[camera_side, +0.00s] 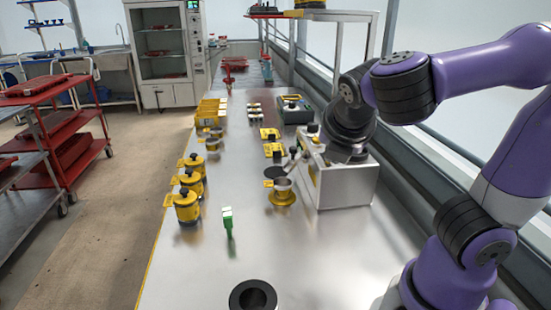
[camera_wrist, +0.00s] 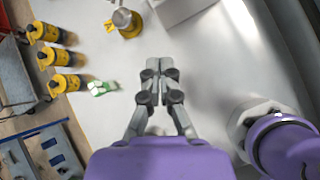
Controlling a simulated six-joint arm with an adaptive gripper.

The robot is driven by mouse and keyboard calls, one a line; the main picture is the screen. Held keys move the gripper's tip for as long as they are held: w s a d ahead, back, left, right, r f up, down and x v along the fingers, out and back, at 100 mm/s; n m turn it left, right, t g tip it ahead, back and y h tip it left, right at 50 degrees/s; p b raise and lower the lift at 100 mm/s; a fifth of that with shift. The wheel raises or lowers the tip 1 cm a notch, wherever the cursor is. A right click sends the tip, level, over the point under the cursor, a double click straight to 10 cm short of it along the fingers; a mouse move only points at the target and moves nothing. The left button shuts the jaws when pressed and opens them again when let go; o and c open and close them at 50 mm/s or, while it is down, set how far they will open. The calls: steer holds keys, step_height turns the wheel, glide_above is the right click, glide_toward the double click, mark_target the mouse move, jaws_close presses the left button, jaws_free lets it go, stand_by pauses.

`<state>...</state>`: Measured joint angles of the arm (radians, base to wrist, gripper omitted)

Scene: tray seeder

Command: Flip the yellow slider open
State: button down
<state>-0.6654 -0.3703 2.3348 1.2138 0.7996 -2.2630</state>
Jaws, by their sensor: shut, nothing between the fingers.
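A yellow stand with a round base and a silver cup (camera_side: 282,196) is on the steel table, left of a grey box. A small yellow tab (camera_side: 268,183) sticks out at its left; I cannot tell whether this is the slider or how it is set. The stand also shows at the top of the wrist view (camera_wrist: 129,28), ahead and left of my fingertips. My gripper (camera_wrist: 160,66) is shut and empty, with its fingertips together and apart from the stand. In the side view its fingers are hard to make out near the grey box.
The grey box (camera_side: 346,187) stands right of the yellow stand. Several yellow and black canisters (camera_side: 187,207) line the left edge. A green and white tool (camera_side: 228,222) is at the front, with a black ring (camera_side: 253,297) nearer. The table between is clear.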

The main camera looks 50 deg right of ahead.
steer(key=n, duration=0.1)
steer(key=r+n+h, duration=0.1)
steer(key=shift+s+d+n, duration=0.1)
steer(key=shift+s+n, duration=0.1)
steer(key=shift+n, duration=0.1)
steer(key=shift+d+f, duration=0.1)
steer(key=w+d+r+x, duration=0.1)
steer(key=r+x, duration=0.1)
steer(key=x, duration=1)
steer(key=shift+d+f, duration=0.25)
steer(key=shift+d, duration=0.3)
steer(key=shift+w, duration=0.15)
steer(key=w+d, duration=0.2)
steer(key=d, duration=0.1)
steer(key=shift+w, duration=0.4)
